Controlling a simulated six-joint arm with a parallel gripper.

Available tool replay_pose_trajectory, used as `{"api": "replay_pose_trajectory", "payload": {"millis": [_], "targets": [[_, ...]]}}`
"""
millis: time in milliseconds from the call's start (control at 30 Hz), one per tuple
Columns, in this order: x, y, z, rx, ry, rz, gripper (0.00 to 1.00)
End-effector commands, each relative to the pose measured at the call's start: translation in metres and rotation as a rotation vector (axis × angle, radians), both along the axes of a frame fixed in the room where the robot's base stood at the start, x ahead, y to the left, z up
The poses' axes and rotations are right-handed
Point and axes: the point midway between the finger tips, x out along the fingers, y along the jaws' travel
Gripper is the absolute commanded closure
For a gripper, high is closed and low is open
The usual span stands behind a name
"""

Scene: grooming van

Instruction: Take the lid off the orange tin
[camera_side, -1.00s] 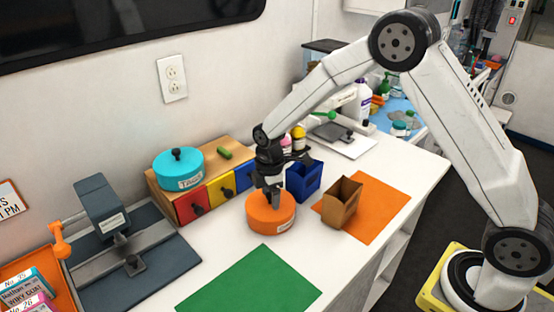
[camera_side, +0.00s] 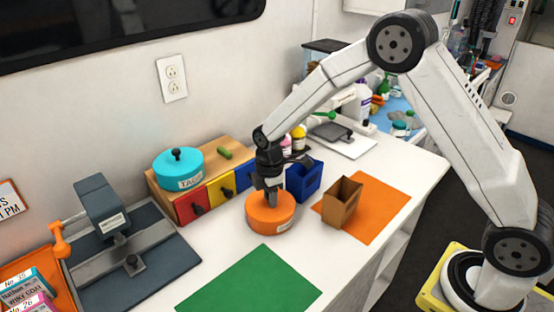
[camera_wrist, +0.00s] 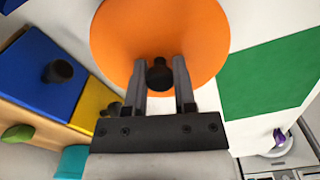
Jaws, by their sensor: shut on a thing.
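My gripper (camera_side: 271,199) points down over the middle of the tin. In the wrist view my gripper's two fingers (camera_wrist: 159,82) stand on either side of the knob, shut on it. The lid appears seated on the tin; I see no gap between them. The knob is hidden behind the fingers in the side view.
A teal tin (camera_side: 178,170) stands on a wooden drawer box (camera_side: 226,153) behind. A blue bin (camera_side: 305,180) and a brown box (camera_side: 342,203) are close on the right. A green mat (camera_side: 250,281) lies clear in front. A grey press (camera_side: 112,235) is at left.

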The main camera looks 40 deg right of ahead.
Motion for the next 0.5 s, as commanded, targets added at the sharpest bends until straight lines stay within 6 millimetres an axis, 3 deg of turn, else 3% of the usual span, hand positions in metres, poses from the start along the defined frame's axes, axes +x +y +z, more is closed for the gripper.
{"api": "replay_pose_trajectory", "payload": {"millis": [267,500], "targets": [[0.001,0.0,0.003,0.0,-0.002,0.0,1.0],[0.001,0.0,0.019,0.0,-0.002,0.0,1.0]]}}
